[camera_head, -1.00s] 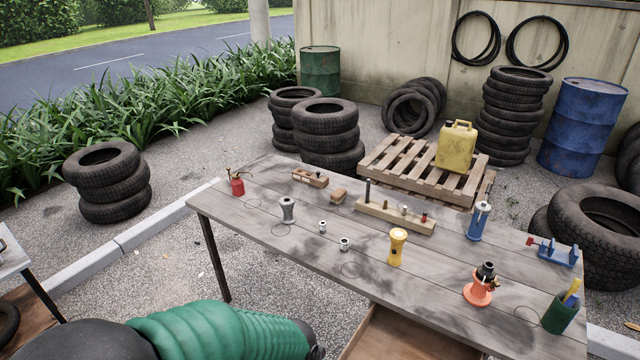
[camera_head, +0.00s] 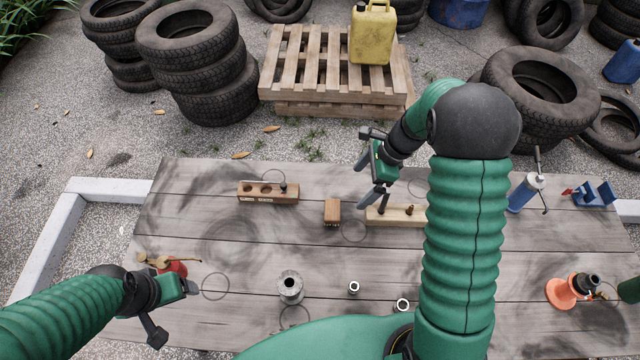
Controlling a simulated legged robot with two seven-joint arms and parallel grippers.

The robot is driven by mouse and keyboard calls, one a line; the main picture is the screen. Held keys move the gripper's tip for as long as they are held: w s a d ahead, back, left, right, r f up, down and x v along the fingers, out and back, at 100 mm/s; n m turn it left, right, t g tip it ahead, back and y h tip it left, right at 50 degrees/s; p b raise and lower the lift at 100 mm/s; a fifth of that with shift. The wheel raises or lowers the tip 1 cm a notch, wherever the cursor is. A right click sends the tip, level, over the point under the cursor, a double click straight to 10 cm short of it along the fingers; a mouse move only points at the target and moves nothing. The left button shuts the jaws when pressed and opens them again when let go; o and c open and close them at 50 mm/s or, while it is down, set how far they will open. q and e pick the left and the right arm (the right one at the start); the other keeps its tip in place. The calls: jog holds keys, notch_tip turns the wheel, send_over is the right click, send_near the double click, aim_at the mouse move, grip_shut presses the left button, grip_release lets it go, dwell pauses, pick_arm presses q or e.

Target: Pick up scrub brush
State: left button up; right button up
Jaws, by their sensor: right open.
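The scrub brush (camera_head: 332,212) looks like a small brown wooden block with bristles on its lower edge. It lies on the table (camera_head: 215,335) near its far edge, in the middle of the view. My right gripper (camera_head: 366,180) is open and empty, above the table to the upper right of the brush and apart from it. My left gripper (camera_head: 172,300) hangs over the left part of the table, by the red oil can (camera_head: 172,267), which it partly covers. Its fingers do not show clearly.
A wooden block with holes (camera_head: 268,193) lies left of the brush. A pegged wooden rack (camera_head: 388,216) stands close on its right, partly behind my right arm. A grey metal piece (camera_head: 290,287) and small sockets (camera_head: 354,288) stand nearer. Table between is clear.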

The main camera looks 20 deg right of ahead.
jog(key=r, duration=0.1)
send_near(333, 209)
jog(key=shift+m, duration=0.3)
jog(key=x, duration=0.4)
jog(key=shift+w+f+b, duration=0.3)
jog(key=shift+w+f, duration=0.1)
jog(key=shift+s+f, duration=0.1)
jog(key=shift+f, duration=0.2)
jog(key=shift+s+f, duration=0.2)
jog(key=x, duration=0.4)
jog(key=shift+a, duration=0.45)
jog(key=shift+w+a+f, duration=0.1)
jog(key=shift+w+f, duration=0.15)
jog(key=shift+f, duration=0.05)
jog(key=shift+s+r, duration=0.15)
jog(key=shift+c, duration=1.2)
jog(key=shift+d, duration=0.2)
jog(key=c, duration=0.5)
pick_arm(q)
jog(key=shift+s+a+r, duration=0.2)
jog(key=shift+s, duration=0.3)
jog(key=shift+s+a+r, duration=0.2)
jog(key=shift+s, duration=0.25)
pick_arm(e)
jog(key=shift+a, duration=0.1)
jog(key=c, duration=0.7)
